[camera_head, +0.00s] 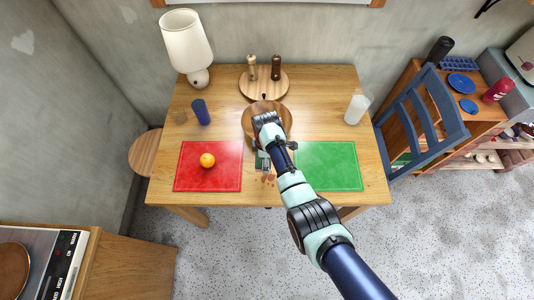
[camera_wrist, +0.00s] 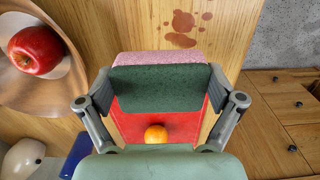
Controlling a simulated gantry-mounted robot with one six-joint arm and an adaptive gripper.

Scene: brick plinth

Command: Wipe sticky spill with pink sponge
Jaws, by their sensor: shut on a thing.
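The pink sponge (camera_wrist: 160,58) has a dark green scouring side. My gripper (camera_wrist: 160,92) is shut on it, with one finger at each end in the wrist view. In the head view my gripper (camera_head: 263,160) is over the table between the two mats, and my arm and hand mostly cover the sponge. The sticky spill (camera_wrist: 182,28) is a group of reddish-brown blotches on bare wood, beyond the sponge in the wrist view. In the head view the spill (camera_head: 268,179) shows just below my gripper. I cannot tell the sponge's height above the wood.
A red mat (camera_head: 190,178) with an orange (camera_head: 207,160) lies left, a green mat (camera_head: 335,168) right. A wooden bowl (camera_head: 247,124) stands behind my gripper; it holds an apple (camera_wrist: 36,50). A blue cup (camera_head: 201,112) and white bottle (camera_head: 356,109) stand further out.

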